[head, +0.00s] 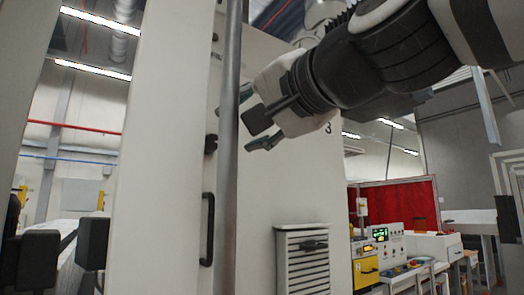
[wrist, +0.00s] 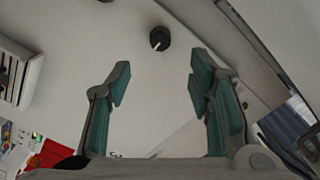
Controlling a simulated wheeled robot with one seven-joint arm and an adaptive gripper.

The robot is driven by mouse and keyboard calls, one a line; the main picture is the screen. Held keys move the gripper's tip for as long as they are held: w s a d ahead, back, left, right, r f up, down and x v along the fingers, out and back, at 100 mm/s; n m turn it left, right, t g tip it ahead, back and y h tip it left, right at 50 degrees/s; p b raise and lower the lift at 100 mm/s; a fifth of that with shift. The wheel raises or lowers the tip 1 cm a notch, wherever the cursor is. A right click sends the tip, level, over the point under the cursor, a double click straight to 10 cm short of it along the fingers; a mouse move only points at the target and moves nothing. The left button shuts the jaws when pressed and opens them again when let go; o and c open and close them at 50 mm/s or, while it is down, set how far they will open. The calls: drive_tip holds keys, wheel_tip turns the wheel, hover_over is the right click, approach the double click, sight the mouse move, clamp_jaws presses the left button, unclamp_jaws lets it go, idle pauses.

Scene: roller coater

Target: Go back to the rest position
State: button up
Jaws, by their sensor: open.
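My gripper (head: 252,122) is in the upper middle of the head view, in front of a tall pale cabinet panel (head: 182,150). In the wrist view my gripper (wrist: 158,88) shows two green-padded fingers spread wide with nothing between them. A round black knob (wrist: 159,38) with a white mark sits on the pale panel beyond the fingertips, apart from them. My arm reaches in from the upper right of the head view.
A vertical metal bar (head: 230,180) and a black handle (head: 208,229) stand beside the gripper. A vented box (head: 302,260) is on the panel below. A control console (head: 380,252) and a red screen (head: 405,205) stand at the lower right.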

idle(0.3)
drive_tip(key=s+d+f+n+g+h, duration=0.1)
drive_tip(key=s+d+f+g+h, duration=0.15)
drive_tip(key=d+f, duration=0.6)
drive_tip(key=s+d+f+g+h, duration=0.1)
drive_tip(key=d+f+h, duration=0.2)
drive_tip(key=f, duration=1)
drive_tip(key=s+d+f+n+g+h, duration=0.1)
drive_tip(key=d+f+g+h, duration=0.15)
drive_tip(key=d+f, duration=0.55)
drive_tip(key=s+d+f+g+h, duration=0.1)
drive_tip(key=s+d+f, duration=0.1)
drive_tip(key=s+f, duration=0.2)
drive_tip(key=s+d+f+n+g+h, duration=0.1)
drive_tip(key=s+f, duration=0.3)
drive_tip(key=f, duration=0.5)
drive_tip(key=shift+d+f+g+h, duration=0.25)
drive_tip(key=shift+d+g+h, duration=0.15)
drive_tip(key=shift+d, duration=0.2)
